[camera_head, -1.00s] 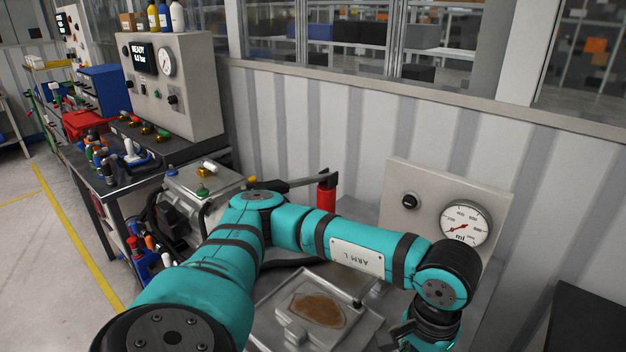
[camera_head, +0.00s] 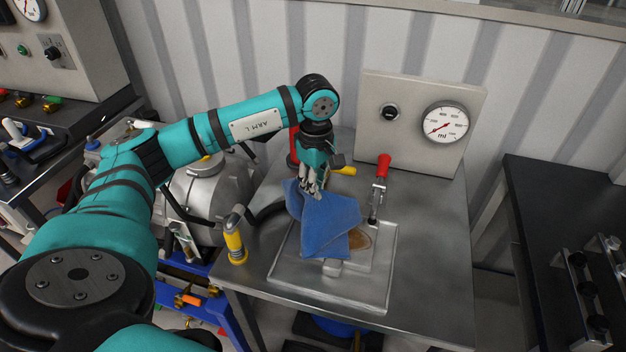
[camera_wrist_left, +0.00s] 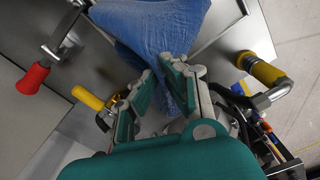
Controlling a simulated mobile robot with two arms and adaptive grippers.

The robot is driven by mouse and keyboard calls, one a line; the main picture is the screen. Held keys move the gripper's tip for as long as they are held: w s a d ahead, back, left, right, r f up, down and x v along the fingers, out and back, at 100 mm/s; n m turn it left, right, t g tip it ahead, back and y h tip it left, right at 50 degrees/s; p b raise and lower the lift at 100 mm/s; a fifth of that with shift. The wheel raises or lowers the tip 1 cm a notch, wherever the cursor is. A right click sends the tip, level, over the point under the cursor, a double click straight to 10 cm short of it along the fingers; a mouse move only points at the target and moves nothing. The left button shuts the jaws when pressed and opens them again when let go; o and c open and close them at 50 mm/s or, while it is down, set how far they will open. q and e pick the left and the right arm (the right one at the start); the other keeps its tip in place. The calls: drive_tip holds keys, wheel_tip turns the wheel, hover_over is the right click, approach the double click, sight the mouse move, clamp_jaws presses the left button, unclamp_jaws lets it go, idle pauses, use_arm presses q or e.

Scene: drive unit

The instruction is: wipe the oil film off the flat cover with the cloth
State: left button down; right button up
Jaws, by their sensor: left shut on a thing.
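My left gripper (camera_head: 312,188) is shut on a blue cloth (camera_head: 328,222), which hangs down from the fingers over the flat cover. In the left wrist view the fingers (camera_wrist_left: 160,95) pinch the cloth (camera_wrist_left: 155,28). The flat cover (camera_head: 350,268) lies in a shallow metal tray (camera_head: 388,285) on the steel bench. The brown oil film (camera_head: 359,240) shows on it just right of the cloth; its left part is hidden behind the cloth. I cannot tell whether the cloth touches the cover. My right gripper is not in view.
A gauge panel (camera_head: 425,115) rises at the bench's back. The bench (camera_head: 435,270) is clear right of the tray.

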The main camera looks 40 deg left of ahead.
use_arm(q)
drive_tip(key=b, duration=0.6)
hover_over(313, 224)
drive_tip(key=f, duration=0.7)
drive_tip(key=shift+w+f, duration=0.2)
drive_tip(key=shift+f, duration=0.05)
drive_tip(key=c, duration=1.6)
unclamp_jaws()
drive_tip(key=shift+r, duration=0.1)
drive_tip(key=o, duration=1.1)
drive_tip(key=shift+f+b, duration=1.55)
drive_tip(key=shift+f, duration=0.35)
drive_tip(key=shift+s, duration=0.1)
drive_tip(key=c, duration=0.5)
drive_tip(key=shift+s+d+f, duration=0.1)
clamp_jaws()
